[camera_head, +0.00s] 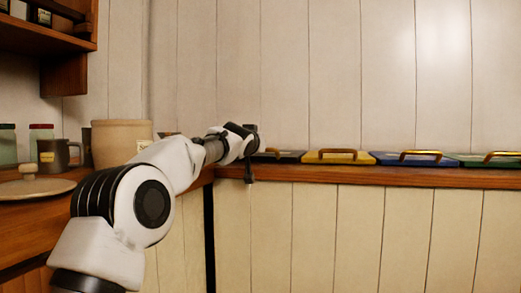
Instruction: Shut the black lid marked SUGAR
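A black lid (283,156) with a brown handle lies at the left end of a row of coloured lids on the wooden counter. It looks flat, seen almost edge-on, and its left part is hidden by my gripper. No SUGAR marking is readable on it. My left gripper (250,152) is at the counter's front edge, in front of the black lid's left end. Its dark fingers are small, and I cannot tell whether they are apart or touch the lid. My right gripper is not in view.
A yellow lid (345,157), a blue lid (413,159) and a green lid (487,160) continue the row rightward. A large crock (120,143), a mug (55,157) and jars stand on the left counter. A wooden shelf (65,45) hangs above.

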